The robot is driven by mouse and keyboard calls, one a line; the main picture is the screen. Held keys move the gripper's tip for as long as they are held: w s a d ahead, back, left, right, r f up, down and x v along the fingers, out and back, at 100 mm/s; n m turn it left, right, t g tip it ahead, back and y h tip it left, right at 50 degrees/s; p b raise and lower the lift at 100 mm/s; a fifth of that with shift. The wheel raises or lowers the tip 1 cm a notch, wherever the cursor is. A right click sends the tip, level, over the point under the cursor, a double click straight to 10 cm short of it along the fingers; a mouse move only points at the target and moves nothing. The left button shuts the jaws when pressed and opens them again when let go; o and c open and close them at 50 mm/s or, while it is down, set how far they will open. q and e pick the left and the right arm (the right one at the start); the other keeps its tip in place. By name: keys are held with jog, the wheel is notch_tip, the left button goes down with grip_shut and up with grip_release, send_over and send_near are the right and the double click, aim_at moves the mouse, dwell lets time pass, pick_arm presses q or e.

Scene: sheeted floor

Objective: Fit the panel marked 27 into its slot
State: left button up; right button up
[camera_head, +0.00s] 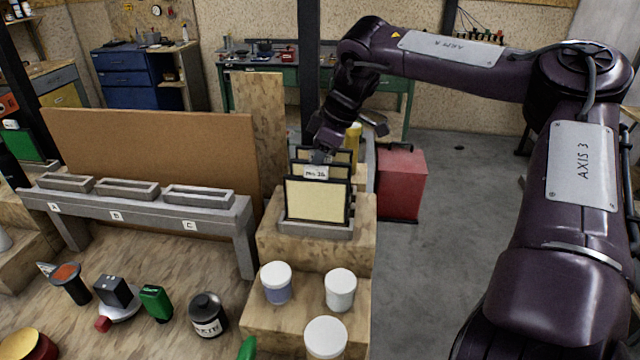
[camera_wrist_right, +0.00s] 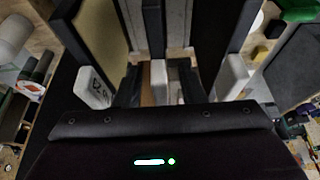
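Several dark-framed tan panels stand upright in a grey rack (camera_head: 317,229) on a wooden stepped block. The front panel (camera_head: 317,200) hides most of those behind. A white tag (camera_head: 315,172) above it has a number I cannot read surely. No 27 is legible. My right gripper (camera_head: 328,148) is over the panels, pointing down. In the right wrist view its fingers (camera_wrist_right: 160,88) are apart around a middle panel's white tag (camera_wrist_right: 158,78), with gaps visible. Grey slotted holders stand on a bench: A (camera_head: 66,186), B (camera_head: 125,196), C (camera_head: 198,205). All look empty. My left gripper is not in view.
A brown backboard (camera_head: 150,150) stands behind the bench (camera_head: 244,214), and a tall wooden board (camera_head: 258,130) beside the rack. White-lidded jars (camera_head: 340,278) stand on the lower step. A red box (camera_head: 400,183) is right of the rack. Floor at right is clear.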

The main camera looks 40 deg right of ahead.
jog(key=shift+s, duration=0.1)
jog(key=shift+r, duration=0.1)
jog(key=shift+c, duration=0.8)
jog(key=c, duration=0.5)
grip_shut()
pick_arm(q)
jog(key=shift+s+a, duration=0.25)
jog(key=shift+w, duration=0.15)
